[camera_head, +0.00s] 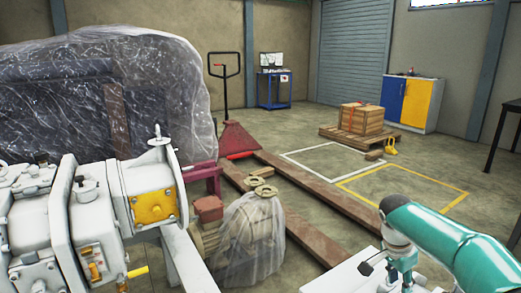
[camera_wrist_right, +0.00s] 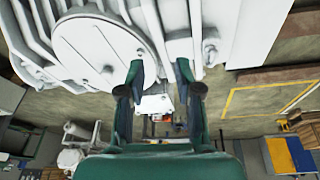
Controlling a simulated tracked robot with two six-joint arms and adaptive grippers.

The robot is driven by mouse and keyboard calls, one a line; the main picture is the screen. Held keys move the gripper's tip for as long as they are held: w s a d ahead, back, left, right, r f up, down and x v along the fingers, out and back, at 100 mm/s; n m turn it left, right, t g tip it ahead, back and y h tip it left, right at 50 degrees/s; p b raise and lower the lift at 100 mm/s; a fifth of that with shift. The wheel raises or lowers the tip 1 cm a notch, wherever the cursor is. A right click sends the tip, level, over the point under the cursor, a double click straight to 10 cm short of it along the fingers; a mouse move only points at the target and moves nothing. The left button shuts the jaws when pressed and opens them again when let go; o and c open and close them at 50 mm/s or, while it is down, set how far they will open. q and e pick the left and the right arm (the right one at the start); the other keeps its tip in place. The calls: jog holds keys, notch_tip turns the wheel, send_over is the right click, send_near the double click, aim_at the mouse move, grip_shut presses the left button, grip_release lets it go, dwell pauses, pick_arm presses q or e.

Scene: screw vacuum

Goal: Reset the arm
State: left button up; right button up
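The task names my arm. One of my arms, teal with a grey joint (camera_head: 398,240), shows at the lower right of the head view; no gripper fingers can be made out there. My right gripper (camera_wrist_right: 159,82) shows in the right wrist view with its two dark fingers apart and nothing between them. Beyond the fingers is a white ribbed machine housing with a round cover (camera_wrist_right: 100,50). Whether the fingers touch it cannot be told. My left gripper is not in view.
A white pump machine (camera_head: 95,215) with a yellow plate fills the lower left. Behind it stands a plastic-wrapped load (camera_head: 110,90). A wrapped motor (camera_head: 250,240) is at the lower middle. A wooden crate (camera_head: 361,118) sits on a pallet.

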jog(key=s+a+f+n+y+b, duration=0.1)
jog(key=s+a+f+n+y, duration=0.15)
jog(key=a+f, duration=0.45)
jog(key=s+a+f+n+y+b, duration=0.1)
jog(key=a+f+n+b, duration=0.15)
jog(key=f, duration=0.85)
jog(key=s+a+f+n+y+b, duration=0.1)
jog(key=s+a+f+n+y, duration=0.15)
jog(key=a+f, duration=0.45)
jog(key=s+a+f+n+b, duration=0.1)
jog(key=s+a+f+n, duration=0.15)
jog(key=s+f, duration=0.3)
jog(key=s+a+f+n+y+b, duration=0.1)
jog(key=s+a+f+b, duration=0.1)
jog(key=s+a+f, duration=0.4)
jog(key=s+a+f+n+b, duration=0.1)
jog(key=s+f+n, duration=0.1)
jog(key=s+f, duration=0.4)
notch_tip(320, 180, up, 38)
jog(key=s+p, duration=0.2)
jog(key=p, duration=3.4)
jog(key=shift+d+p, duration=0.15)
jog(key=shift+p, duration=0.25)
